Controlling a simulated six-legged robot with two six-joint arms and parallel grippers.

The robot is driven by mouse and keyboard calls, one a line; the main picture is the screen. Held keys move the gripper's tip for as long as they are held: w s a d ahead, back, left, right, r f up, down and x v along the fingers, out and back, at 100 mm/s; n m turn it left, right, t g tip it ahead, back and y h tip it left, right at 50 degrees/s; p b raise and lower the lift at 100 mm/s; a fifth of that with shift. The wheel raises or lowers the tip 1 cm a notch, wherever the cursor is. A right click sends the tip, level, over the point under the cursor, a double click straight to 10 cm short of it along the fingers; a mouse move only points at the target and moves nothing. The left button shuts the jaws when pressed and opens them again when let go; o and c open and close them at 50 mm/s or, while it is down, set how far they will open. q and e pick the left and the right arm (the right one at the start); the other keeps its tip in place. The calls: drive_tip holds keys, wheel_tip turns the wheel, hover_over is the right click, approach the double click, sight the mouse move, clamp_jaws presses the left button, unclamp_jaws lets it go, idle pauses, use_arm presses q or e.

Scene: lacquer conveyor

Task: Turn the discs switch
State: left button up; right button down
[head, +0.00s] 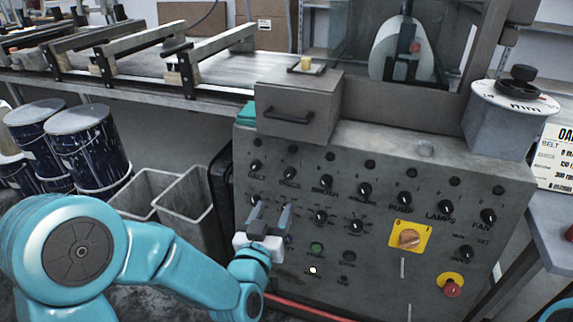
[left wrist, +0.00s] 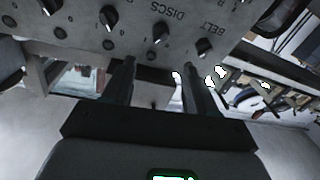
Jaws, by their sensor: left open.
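The discs switch (head: 290,173) is a small black rotary knob above its DISCS label, second from the left in the upper row on the grey control panel (head: 385,270). Its exact setting is too small to read. In the left wrist view the discs switch (left wrist: 160,31) shows near the top, with its label upside down. My left gripper (head: 270,211) is open and empty in front of the panel, below the BELT and DISCS labels in the head picture. In the left wrist view its fingertips (left wrist: 157,63) appear apart from the knob. My right gripper is not seen.
The belt knob (head: 256,165) is left of the discs switch, and another knob (head: 326,181) is right of it. A yellow-plated switch (head: 409,237) and a red button (head: 452,288) are further right. Grey bins (head: 185,205) and dark drums (head: 88,150) stand left.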

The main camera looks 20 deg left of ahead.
sight(288, 178)
use_arm(q)
drive_tip(key=w+p, duration=0.1)
drive_tip(key=w, duration=0.3)
drive_tip(key=w+p, duration=0.1)
drive_tip(key=w, duration=0.3)
drive_tip(key=w+p, duration=0.1)
drive_tip(key=w, duration=0.3)
drive_tip(key=shift+a+f+p, duration=0.15)
drive_tip(key=shift+a+p, duration=0.15)
drive_tip(key=shift+p, duration=0.05)
drive_tip(key=c, duration=1.1)
drive_tip(key=shift+o, duration=0.3)
